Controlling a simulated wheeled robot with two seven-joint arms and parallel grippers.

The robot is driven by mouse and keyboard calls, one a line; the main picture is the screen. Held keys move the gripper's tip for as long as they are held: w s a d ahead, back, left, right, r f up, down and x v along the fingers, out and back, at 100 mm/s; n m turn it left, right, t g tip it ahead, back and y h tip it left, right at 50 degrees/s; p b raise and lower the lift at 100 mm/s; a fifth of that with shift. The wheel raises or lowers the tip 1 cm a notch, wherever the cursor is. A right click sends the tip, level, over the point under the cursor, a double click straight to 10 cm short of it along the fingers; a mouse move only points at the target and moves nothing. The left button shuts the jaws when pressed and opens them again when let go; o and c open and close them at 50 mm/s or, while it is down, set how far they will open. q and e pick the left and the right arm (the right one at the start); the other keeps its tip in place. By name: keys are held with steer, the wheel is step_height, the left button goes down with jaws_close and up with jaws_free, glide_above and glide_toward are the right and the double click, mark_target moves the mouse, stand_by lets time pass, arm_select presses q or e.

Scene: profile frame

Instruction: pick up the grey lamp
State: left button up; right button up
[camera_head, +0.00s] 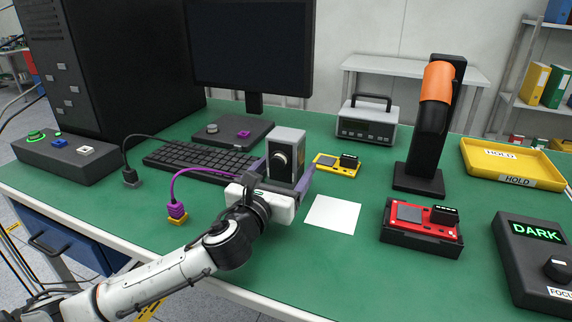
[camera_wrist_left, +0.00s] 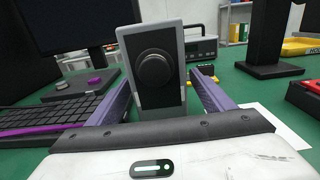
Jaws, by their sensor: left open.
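The grey lamp (camera_head: 287,152) is a small upright box with a dark front and a round black knob or lens. It stands on the green table, right of the keyboard. In the left wrist view the lamp (camera_wrist_left: 152,70) is centred between the two purple fingers. My left gripper (camera_head: 287,178) is open, with one finger on either side of the lamp. The same gripper shows in the wrist view (camera_wrist_left: 158,100). A gap shows beside the right finger; whether the left finger touches the lamp I cannot tell. My right gripper is in neither view.
A keyboard (camera_head: 202,159) and purple cable (camera_head: 205,171) lie left of the lamp. A yellow device (camera_head: 337,165) and white sheet (camera_head: 333,214) lie to its right. A black stand (camera_head: 419,182), red device (camera_head: 420,219) and yellow tray (camera_head: 514,157) stand farther right. A monitor (camera_head: 252,45) is behind.

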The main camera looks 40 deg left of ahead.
mark_target(286, 133)
arm_select(q)
steer(key=shift+w, duration=0.15)
steer(key=shift+r, duration=0.1)
steer(key=c, duration=1.4)
step_height(286, 133, up, 9)
steer(key=p, duration=0.3)
steer(key=shift+r, duration=0.5)
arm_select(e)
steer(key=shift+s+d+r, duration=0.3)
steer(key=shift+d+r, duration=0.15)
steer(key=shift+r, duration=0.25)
